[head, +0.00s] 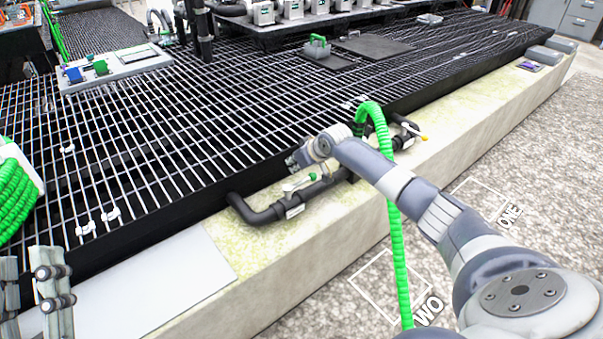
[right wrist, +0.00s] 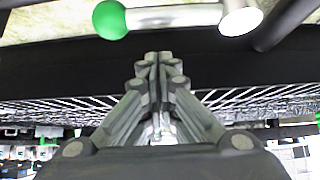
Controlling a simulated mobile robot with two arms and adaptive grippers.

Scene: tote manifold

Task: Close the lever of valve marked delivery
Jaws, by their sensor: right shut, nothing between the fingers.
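Black manifold piping (head: 262,213) with valves lies on the pale ledge. One valve has a pale lever (head: 296,185) with a green knob. The right wrist view shows the green knob (right wrist: 110,20) at the left end of the lever (right wrist: 172,17), lying across the top. My right gripper (head: 298,158) is shut and empty, near this lever; a gap shows between fingertips (right wrist: 152,58) and lever in the wrist view. A second lever with a yellow tip (head: 423,137) is farther right, partly behind the green hose. No "delivery" marking is readable. My left gripper (head: 32,290) is at lower left, fingers apart.
A green coiled hose (head: 396,250) hangs close to my right arm. Black-edged grating (head: 150,130) lies behind the pale ledge (head: 350,212). A light panel (head: 180,265) covers the ledge's left part. Gravel floor (head: 460,215) is in front.

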